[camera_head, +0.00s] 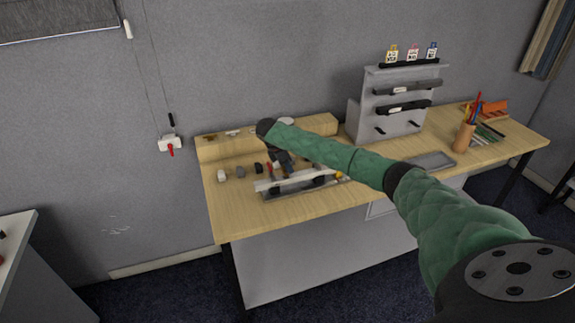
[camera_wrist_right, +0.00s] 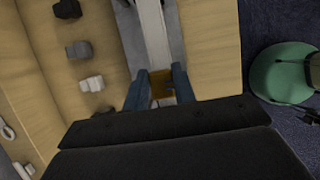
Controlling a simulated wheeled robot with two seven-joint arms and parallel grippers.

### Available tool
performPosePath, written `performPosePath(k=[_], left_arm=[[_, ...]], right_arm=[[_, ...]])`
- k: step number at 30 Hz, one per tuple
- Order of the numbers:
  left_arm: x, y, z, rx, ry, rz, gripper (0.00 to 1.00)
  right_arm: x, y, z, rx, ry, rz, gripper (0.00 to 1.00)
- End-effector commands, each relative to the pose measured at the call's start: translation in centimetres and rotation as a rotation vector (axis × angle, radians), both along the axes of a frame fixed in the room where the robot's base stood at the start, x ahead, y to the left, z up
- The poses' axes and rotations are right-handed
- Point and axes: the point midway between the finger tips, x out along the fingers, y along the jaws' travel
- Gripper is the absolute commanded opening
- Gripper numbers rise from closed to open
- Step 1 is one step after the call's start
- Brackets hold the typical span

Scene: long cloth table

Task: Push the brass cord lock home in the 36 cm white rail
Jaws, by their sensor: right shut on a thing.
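The white rail (camera_head: 283,184) lies in a grey holder near the front of the wooden table. It also shows in the right wrist view (camera_wrist_right: 155,38), running away from between my fingers. My right gripper (camera_wrist_right: 160,89) is shut on the brass cord lock (camera_wrist_right: 161,87), a small brass-coloured block at the near visible part of the rail. In the head view my right gripper (camera_head: 285,166) points down over the rail, and the lock is hidden there. I cannot tell how deep the lock sits in the rail. My left gripper is not in view.
Several small blocks, white (camera_head: 221,175), grey (camera_head: 240,171) and black (camera_head: 258,167), stand in a row left of the rail. A raised wooden ledge (camera_head: 222,148) runs behind. A grey rack (camera_head: 388,112), shallow tray (camera_head: 433,160) and pencil cup (camera_head: 463,138) stand right.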

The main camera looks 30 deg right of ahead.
Motion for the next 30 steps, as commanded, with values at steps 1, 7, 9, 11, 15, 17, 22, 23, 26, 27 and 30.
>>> performPosePath(k=[1,7,9,11,15,17,22,23,26,27,30], left_arm=[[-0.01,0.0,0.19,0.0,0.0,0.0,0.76],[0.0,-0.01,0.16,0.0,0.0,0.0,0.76],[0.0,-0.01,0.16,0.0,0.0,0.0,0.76],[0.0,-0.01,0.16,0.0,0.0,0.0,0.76],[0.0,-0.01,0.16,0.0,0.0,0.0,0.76],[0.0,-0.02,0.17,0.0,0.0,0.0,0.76],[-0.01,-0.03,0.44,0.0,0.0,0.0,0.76],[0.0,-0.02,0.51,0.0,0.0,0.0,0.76],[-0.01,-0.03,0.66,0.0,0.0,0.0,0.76],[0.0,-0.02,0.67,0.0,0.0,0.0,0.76],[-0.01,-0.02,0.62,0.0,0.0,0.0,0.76]], right_arm=[[-0.01,0.01,0.08,0.0,0.0,0.0,0.04],[0.01,0.02,-0.01,0.0,0.0,0.0,0.04],[0.01,0.02,0.0,0.0,0.0,0.0,0.04],[0.01,0.02,0.0,0.0,0.0,0.0,0.04],[0.03,0.02,0.01,0.0,-0.001,0.0,0.04],[0.03,0.02,0.01,0.0,-0.001,0.0,0.04],[0.02,0.04,0.09,0.0,0.0,0.0,0.04],[0.02,0.04,0.1,0.0,0.0,0.0,0.04],[0.02,0.04,0.09,0.0,0.0,0.0,0.04],[0.03,0.03,0.06,0.0,0.0,0.0,0.04],[0.03,0.03,0.01,0.0,-0.001,0.0,0.04]])
